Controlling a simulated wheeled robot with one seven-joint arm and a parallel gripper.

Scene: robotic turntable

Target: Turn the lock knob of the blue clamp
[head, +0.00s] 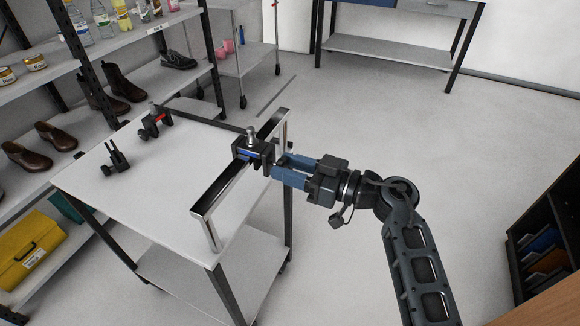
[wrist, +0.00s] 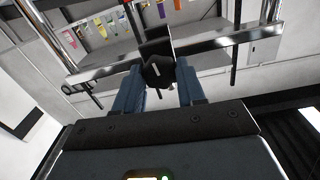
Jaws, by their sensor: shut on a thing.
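The blue clamp (head: 246,153), dark with a blue mark, sits on the metal rail (head: 222,190) along the right edge of the white table. A silver knob (head: 252,133) stands on its top. My gripper (head: 278,168) reaches the clamp from the right, with its blue fingers level. In the wrist view, my gripper (wrist: 159,85) has its two fingers on either side of a round black knob (wrist: 158,72) with a light line on its face, and is shut on it. The contact points are partly hidden by the fingers.
A clamp with a red mark (head: 155,122) and another dark clamp (head: 116,158) stand on the white table (head: 146,196). Shelves with shoes (head: 53,138) and bottles are at the left. The floor (head: 400,110) behind my arm is clear. A dark rack (head: 548,225) stands at the right.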

